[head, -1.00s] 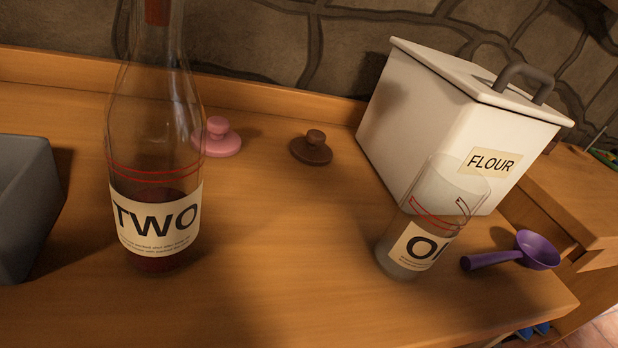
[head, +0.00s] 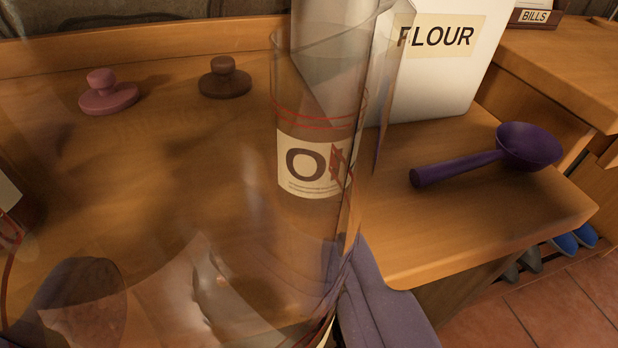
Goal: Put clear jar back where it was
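A clear jar (head: 315,160) with a white label reading "O" and part of another letter stands upright on the wooden counter (head: 440,235), beside the flour bin. Red lines ring it above the label. A large, clear glass shape fills the left and middle foreground, very close to the camera, and overlaps the jar; whether it is a separate vessel is unclear. A purple-grey part (head: 385,300) at the bottom, perhaps a finger of my gripper, lies against the glass's right edge. A brownish rounded shape shows through the glass at lower left. The grip is unclear.
The white flour bin (head: 440,75) stands behind. A purple scoop (head: 500,155) lies right of the jar, near the counter's edge. A pink lid (head: 108,95) and a brown lid (head: 224,80) lie at the back. Blue shoes (head: 572,240) sit below on the right.

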